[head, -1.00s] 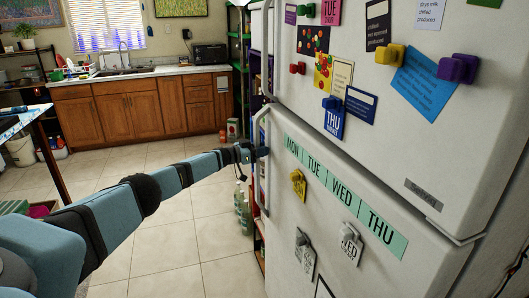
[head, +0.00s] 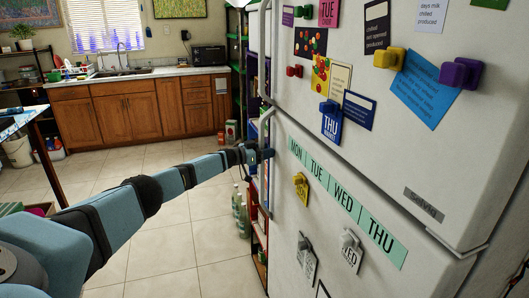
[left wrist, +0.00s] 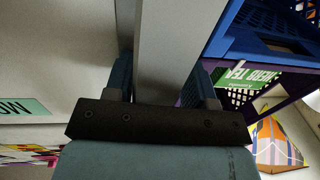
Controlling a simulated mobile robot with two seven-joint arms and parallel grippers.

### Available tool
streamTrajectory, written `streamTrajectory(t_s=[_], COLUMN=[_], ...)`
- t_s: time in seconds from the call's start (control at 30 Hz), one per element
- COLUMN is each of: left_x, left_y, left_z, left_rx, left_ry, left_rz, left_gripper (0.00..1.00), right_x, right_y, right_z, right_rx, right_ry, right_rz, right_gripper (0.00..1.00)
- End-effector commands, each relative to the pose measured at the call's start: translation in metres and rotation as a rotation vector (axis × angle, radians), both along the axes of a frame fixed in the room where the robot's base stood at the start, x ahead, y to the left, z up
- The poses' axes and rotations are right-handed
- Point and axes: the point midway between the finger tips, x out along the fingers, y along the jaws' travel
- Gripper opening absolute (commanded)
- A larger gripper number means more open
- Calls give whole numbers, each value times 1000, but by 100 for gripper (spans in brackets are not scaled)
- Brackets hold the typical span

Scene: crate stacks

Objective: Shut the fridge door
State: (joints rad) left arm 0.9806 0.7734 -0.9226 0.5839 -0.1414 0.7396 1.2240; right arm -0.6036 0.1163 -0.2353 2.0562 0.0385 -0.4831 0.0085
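The white fridge stands at the right in the head view. Its lower door (head: 345,262) carries a green weekday strip and several magnets. The lower door's handle (head: 268,190) is a pale upright bar on the left edge. My left gripper (head: 262,154) is at the upper part of this handle. In the left wrist view the handle (left wrist: 165,50) runs between the fingers of my left gripper (left wrist: 160,88), which lie close against both sides. Whether the door stands ajar is hard to tell. My right gripper is not in view.
Beside the fridge stands a shelf; the left wrist view shows a blue crate (left wrist: 265,30) and a green tea box (left wrist: 250,76) near my gripper. Bottles (head: 241,212) stand on the floor.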

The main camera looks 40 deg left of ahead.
Motion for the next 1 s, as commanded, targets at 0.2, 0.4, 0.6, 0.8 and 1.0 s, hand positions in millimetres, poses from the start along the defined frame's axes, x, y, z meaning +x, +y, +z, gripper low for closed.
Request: streamTrajectory(t_s=[0.2,0.4,0.6,0.8,1.0], left_x=[4,1,-27,-71,-108], left_y=[-15,-13,4,29,49], left_z=[0,-1,-2,-4,-3], left_rx=[-6,-6,-2,-4,-2], left_ry=[-4,-2,2,3,2], left_rz=[-23,-23,-18,-9,-5], left_gripper=[57,57,57,57,57], right_x=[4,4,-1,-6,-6], right_y=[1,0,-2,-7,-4], right_z=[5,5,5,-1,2], right_rx=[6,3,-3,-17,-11], right_ry=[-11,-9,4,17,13], right_rz=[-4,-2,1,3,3], right_gripper=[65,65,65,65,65])
